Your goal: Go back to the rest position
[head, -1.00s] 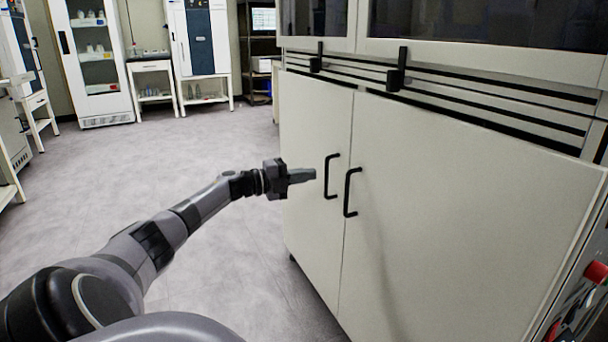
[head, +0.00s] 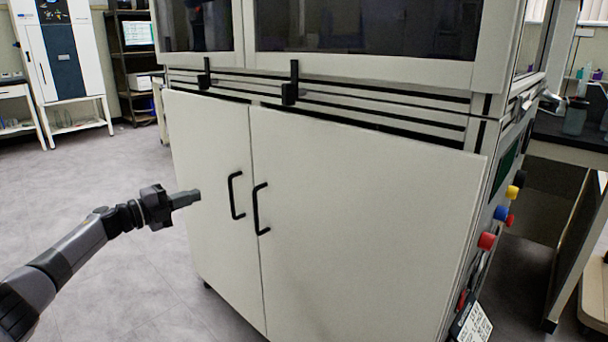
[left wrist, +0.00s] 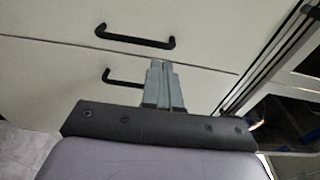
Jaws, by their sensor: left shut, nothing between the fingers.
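My left gripper (head: 186,199) is shut and empty, held out in front of the left cabinet door in the head view. The left wrist view shows its two fingers (left wrist: 164,85) pressed together, with the door handles beyond them. A white cabinet machine (head: 350,215) fills the middle of the head view. Its two lower doors are closed, with black handles (head: 236,195) near the centre seam. The fingertips look apart from the handles; the exact gap to the door is hard to tell. My right gripper is not in view.
The machine's right side carries coloured knobs (head: 487,241). A dark-topped bench (head: 572,141) stands to the right. A white and blue unit (head: 65,50) and a dark shelf rack (head: 133,60) stand at the back left. The grey floor (head: 80,190) at left is open.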

